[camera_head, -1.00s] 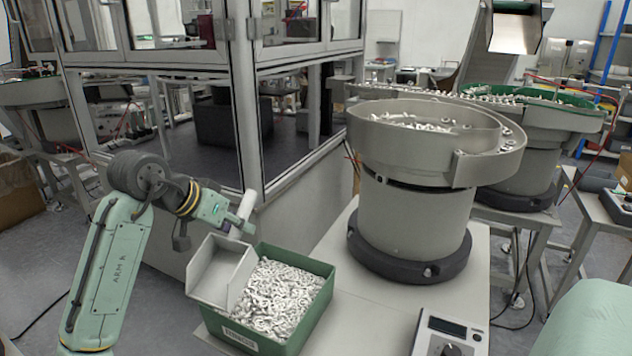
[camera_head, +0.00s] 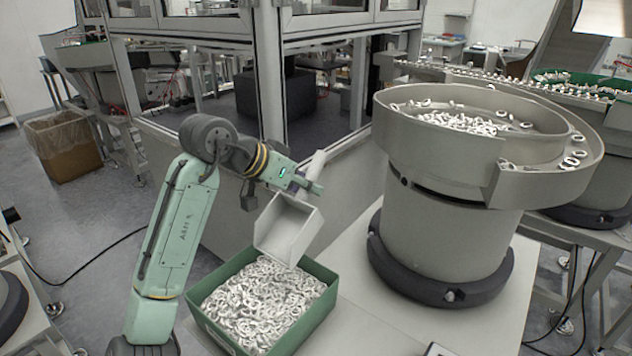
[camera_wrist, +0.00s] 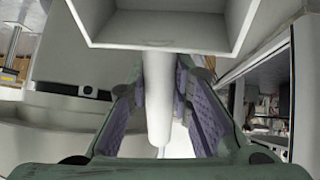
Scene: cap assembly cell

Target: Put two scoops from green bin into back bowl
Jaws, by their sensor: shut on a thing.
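My gripper (camera_head: 302,182) is shut on the handle of a pale grey, square-sided scoop (camera_head: 288,229). The scoop hangs tilted over the back edge of the green bin (camera_head: 327,308), and its visible inside looks empty. The bin is full of white ring-like parts (camera_head: 262,300). In the wrist view the scoop (camera_wrist: 160,35) is at the top, and its white handle (camera_wrist: 158,95) runs between my fingers (camera_wrist: 160,118). The back bowl (camera_head: 622,118), with a green inside and white parts, stands at the far right, partly hidden by the near bowl.
A large grey near bowl (camera_head: 440,155) with white parts stands on a pale table (camera_head: 345,290) right of the bin. A glass-and-metal cabinet (camera_head: 275,70) stands behind my arm. A cardboard box (camera_head: 65,150) is on the floor at the left.

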